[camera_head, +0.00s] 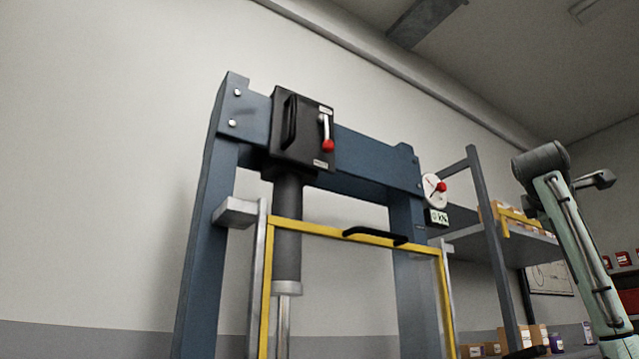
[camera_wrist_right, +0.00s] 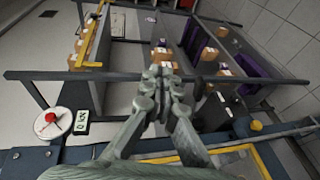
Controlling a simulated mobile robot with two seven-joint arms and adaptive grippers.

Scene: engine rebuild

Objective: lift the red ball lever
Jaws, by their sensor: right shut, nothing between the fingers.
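A lever with a red ball end (camera_head: 328,145) hangs down on the front of a black box (camera_head: 300,125) at the top of a blue press frame (camera_head: 375,165). My right gripper (camera_wrist_right: 165,72) is shut and empty, apart from both red balls. My right arm (camera_head: 580,260) stands at the right of the head view. My left gripper is not in view.
A yellow-framed guard (camera_head: 268,290) with a black handle (camera_head: 375,236) covers the press front. A small kN display (camera_head: 438,216) is below the dial. Grey shelving (camera_head: 490,250) with several boxes stands right of the press. Bare wall lies to the left.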

